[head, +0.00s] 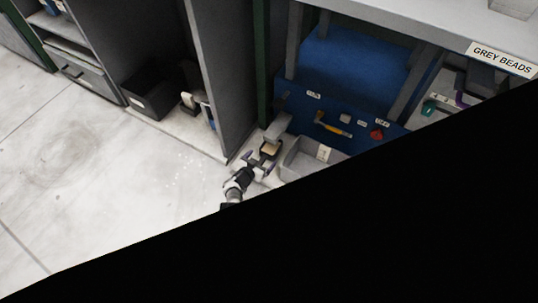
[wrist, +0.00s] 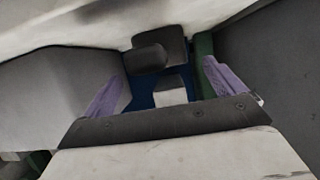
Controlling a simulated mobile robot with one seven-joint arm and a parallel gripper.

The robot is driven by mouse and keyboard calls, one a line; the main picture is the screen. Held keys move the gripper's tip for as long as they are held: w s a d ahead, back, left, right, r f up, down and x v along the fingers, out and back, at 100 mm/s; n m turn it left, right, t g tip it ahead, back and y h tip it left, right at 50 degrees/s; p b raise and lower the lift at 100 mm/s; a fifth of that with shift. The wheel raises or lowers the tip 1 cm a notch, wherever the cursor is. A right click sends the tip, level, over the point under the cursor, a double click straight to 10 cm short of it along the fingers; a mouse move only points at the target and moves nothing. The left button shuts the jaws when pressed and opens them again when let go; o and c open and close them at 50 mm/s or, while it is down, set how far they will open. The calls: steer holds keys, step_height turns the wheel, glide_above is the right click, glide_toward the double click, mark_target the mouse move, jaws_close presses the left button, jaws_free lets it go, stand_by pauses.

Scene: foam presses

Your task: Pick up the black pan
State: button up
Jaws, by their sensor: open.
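My gripper (head: 257,164) is open, low in front of the blue press. Its two purple-padded fingers (wrist: 163,75) stand apart in the wrist view, with nothing held between them. A dark, two-part object (wrist: 148,59) shows beyond the fingertips; it may be the black pan, but I cannot be sure. In the head view a small dark piece with a beige face (head: 269,148) sits just beyond my gripper; whether it is the same thing I cannot tell. A small pale block (wrist: 171,90) shows between the fingers, apart from them.
The blue press (head: 350,75) stands behind, with a yellow handle (head: 333,128) and a red knob (head: 377,133). A grey tray (head: 297,163) is right of my gripper. A grey partition (head: 222,75) stands left. A black bin (head: 152,99) sits in the left bay. Open floor lies left.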

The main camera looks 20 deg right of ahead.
steer(key=b+x, duration=0.2)
steer(key=shift+w+f, duration=0.25)
steer(key=shift+f, duration=0.15)
steer(key=shift+w+d, duration=0.3)
steer(key=shift+d, duration=0.2)
steer(key=shift+r, duration=0.1)
steer(key=c, duration=1.1)
